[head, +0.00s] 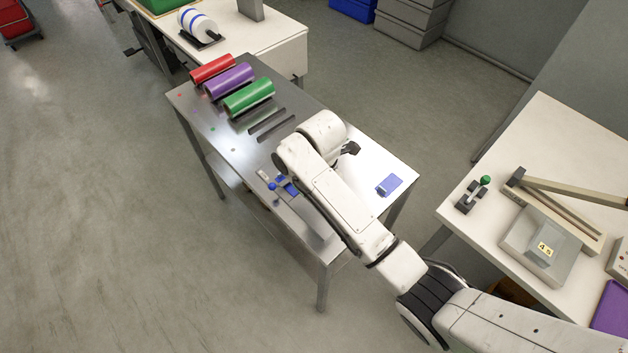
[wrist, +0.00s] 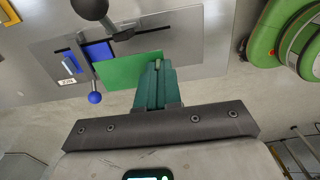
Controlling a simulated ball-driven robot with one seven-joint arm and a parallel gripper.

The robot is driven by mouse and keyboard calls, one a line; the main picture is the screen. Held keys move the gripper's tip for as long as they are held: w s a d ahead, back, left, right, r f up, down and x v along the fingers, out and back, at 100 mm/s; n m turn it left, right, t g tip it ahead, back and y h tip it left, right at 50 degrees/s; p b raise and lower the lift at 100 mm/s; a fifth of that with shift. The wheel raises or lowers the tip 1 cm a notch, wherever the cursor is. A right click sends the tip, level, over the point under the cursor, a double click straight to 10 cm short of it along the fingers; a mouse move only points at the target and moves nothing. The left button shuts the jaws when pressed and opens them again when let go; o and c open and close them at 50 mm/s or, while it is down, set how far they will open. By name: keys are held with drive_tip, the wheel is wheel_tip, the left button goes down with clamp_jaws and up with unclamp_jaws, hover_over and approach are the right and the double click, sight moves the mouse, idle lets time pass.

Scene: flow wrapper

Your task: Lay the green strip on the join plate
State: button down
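The green strip (wrist: 125,72) shows in the wrist view as a flat rectangle, reaching left from my gripper's dark green fingers (wrist: 157,72). The fingers appear shut on its right end. The strip overlaps the grey join plate (wrist: 192,32) in the picture; I cannot tell whether it touches the plate. A blue piece (wrist: 98,50) lies on the plate's left part, beside a dark bar and a lever with a blue ball (wrist: 95,98). In the head view my arm hides the fingers and the strip, and the blue piece (head: 288,187) shows left of the arm.
Red (head: 212,68), purple (head: 230,81) and green (head: 248,97) rolls lie at the metal table's far end. Two dark slots run beside them. A blue block (head: 389,185) lies near the right edge. A black knob (wrist: 90,8) stands over the plate.

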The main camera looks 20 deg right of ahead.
drive_tip(key=shift+f+b, duration=3.05)
drive_tip(key=shift+f, duration=0.15)
drive_tip(key=shift+f, duration=0.25)
drive_tip(key=c, duration=1.2)
unclamp_jaws()
drive_tip(key=shift+c, duration=0.2)
wheel_tip(320, 180, up, 9)
drive_tip(key=shift+r+p, duration=0.2)
drive_tip(key=shift+p, duration=0.7)
drive_tip(key=shift+r+p, duration=0.75)
drive_tip(key=shift+p, duration=0.05)
drive_tip(key=shift+f, duration=0.1)
